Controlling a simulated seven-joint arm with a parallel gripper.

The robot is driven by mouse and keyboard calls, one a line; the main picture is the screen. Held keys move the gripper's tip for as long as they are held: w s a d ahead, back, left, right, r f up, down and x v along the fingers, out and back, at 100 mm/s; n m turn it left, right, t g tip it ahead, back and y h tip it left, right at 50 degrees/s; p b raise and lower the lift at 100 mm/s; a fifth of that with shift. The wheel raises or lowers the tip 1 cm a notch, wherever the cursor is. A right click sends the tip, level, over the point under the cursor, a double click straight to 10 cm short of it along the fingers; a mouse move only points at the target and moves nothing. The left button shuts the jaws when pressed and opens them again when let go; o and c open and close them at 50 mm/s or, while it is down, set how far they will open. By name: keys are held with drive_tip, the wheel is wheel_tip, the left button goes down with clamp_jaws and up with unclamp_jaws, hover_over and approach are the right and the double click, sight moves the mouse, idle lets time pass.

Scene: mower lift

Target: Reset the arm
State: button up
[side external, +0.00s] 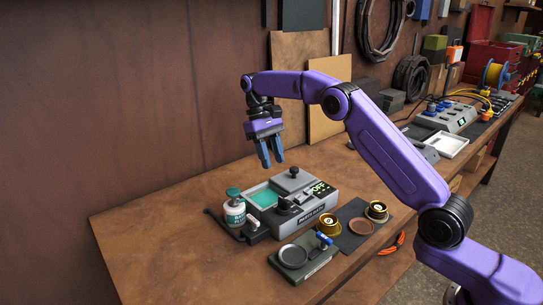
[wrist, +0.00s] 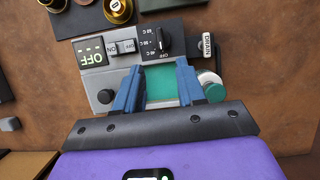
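My gripper (side external: 271,160) hangs from my purple arm, fingers pointing down, high above the workbench. Its two blue fingers are apart with nothing between them. The wrist view also shows my gripper (wrist: 159,74) open over a grey bath unit. This unit (side external: 318,205) has a teal basin (side external: 263,196), a dark knob and a display reading OFF (wrist: 91,53). My fingers partly hide the basin in the wrist view.
A white bottle with a green cap (side external: 235,210) stands left of the unit. Boards (side external: 327,112) lean on the wall behind. The bench's left part is clear.

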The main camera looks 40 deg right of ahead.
drive_tip(key=shift+a, duration=0.1)
drive_tip(key=s+a+r+n+t+h, duration=0.1)
drive_tip(key=s+a+r+n, duration=0.2)
drive_tip(key=s, duration=0.6)
drive_tip(key=s+a+r+n+t, duration=0.1)
drive_tip(key=s+a+n+t, duration=0.15)
drive_tip(key=s+a, duration=0.5)
drive_tip(key=s+d+f+n, duration=0.1)
drive_tip(key=s+d+n, duration=0.1)
drive_tip(key=s, duration=0.6)
drive_tip(key=s+d+f+n+t+y, duration=0.1)
drive_tip(key=s+d, duration=0.3)
drive_tip(key=s, duration=0.4)
drive_tip(key=s+d+f+n, duration=0.3)
drive_tip(key=s+n, duration=0.1)
drive_tip(key=s, duration=0.4)
drive_tip(key=shift+s+d+f, duration=0.15)
drive_tip(key=shift+s+d, duration=0.05)
